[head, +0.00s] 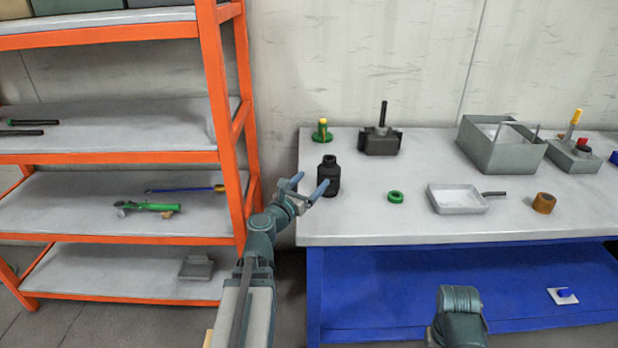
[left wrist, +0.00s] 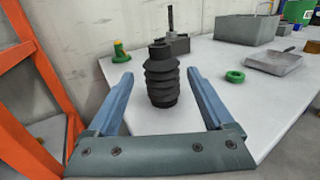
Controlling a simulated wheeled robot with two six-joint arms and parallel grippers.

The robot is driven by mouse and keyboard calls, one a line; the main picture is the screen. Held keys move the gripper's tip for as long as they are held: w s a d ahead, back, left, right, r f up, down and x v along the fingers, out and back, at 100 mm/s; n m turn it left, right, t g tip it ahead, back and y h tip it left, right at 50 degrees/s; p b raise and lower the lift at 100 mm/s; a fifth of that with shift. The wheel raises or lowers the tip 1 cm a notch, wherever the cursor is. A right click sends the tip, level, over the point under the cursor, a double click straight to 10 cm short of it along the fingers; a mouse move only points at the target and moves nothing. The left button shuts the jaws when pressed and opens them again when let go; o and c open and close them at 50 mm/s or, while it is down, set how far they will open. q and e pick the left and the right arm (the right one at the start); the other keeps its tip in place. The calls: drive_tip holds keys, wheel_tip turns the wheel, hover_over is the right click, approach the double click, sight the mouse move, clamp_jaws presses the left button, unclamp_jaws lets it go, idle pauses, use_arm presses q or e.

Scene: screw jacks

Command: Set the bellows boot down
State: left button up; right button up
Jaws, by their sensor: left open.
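The black bellows boot (head: 328,176) stands upright on the light table top (head: 450,232), near its left edge. In the left wrist view the ribbed boot (left wrist: 161,76) stands beyond and between the two blue fingers. My left gripper (head: 307,190) is open, with its fingers spread on either side of the line to the boot; it also shows in the left wrist view (left wrist: 160,85). I see no finger pressed against the boot. My right arm shows only as a link at the bottom of the head view, and its gripper is out of view.
Behind the boot are a green part with a yellow top (head: 322,131) and a dark screw jack (head: 380,138). To the right are a green ring (head: 395,197), a shallow tray (head: 457,209), a grey bin (head: 530,158) and a brown ring (head: 544,203). An orange shelf (head: 222,120) stands left.

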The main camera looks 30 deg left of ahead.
use_arm(q)
drive_tip(key=d+f+m+g+h, duration=0.1)
drive_tip(key=d+m, duration=0.2)
drive_tip(key=d, duration=0.1)
drive_tip(key=d+f+m+g+h, duration=0.1)
drive_tip(key=d+f+m+h, duration=0.1)
drive_tip(key=d, duration=0.3)
drive_tip(key=w+d+f+m+g+h, duration=0.1)
drive_tip(key=d+m+h, duration=0.1)
drive_tip(key=d+m, duration=0.3)
drive_tip(key=shift+w+f, duration=0.1)
drive_tip(key=shift+f, duration=0.1)
drive_tip(key=s+d+f+m+g+h, duration=0.1)
drive_tip(key=s+d+f+m+g, duration=0.4)
drive_tip(key=d+f+m, duration=0.3)
drive_tip(key=s+d+f+m+g, duration=0.5)
drive_tip(key=d+m+g, duration=0.1)
drive_tip(key=d+m, duration=0.45)
drive_tip(key=s+f+m+g+y, duration=0.4)
drive_tip(key=s+m+y, duration=0.3)
drive_tip(key=s+m, duration=0.4)
drive_tip(key=shift+s+f, duration=0.25)
drive_tip(key=shift+s, duration=0.05)
drive_tip(key=shift+a+r, duration=0.1)
wheel_tip(320, 180, up, 14)
drive_tip(key=p, duration=1.4)
